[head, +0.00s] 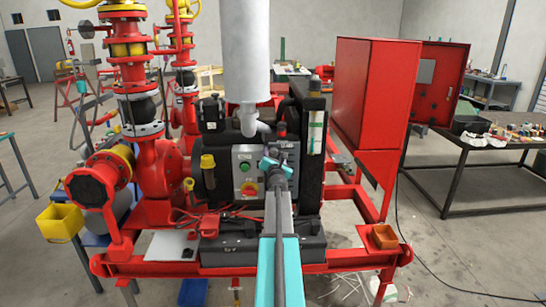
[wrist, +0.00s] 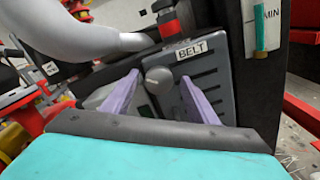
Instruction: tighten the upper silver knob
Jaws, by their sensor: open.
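A round silver-grey knob (wrist: 158,80) shows in the wrist view on a dark ribbed cover, just below a white BELT label (wrist: 192,50). My gripper (wrist: 161,77) is open, with one purple finger to the left of the knob and one to the right. Gaps show between the fingers and the knob, and whether the tips reach its depth is unclear. In the head view my gripper (head: 277,160) is in front of the engine block, right of the control panel (head: 248,172), and hides the knob. A second silver knob cannot be made out.
The grey exhaust cylinder (head: 245,55) and its pipe are close above and left of my gripper. A red cap (wrist: 166,20) is above the label. A level gauge (head: 316,135) is on the right. The red skid frame (head: 340,262) surrounds the base.

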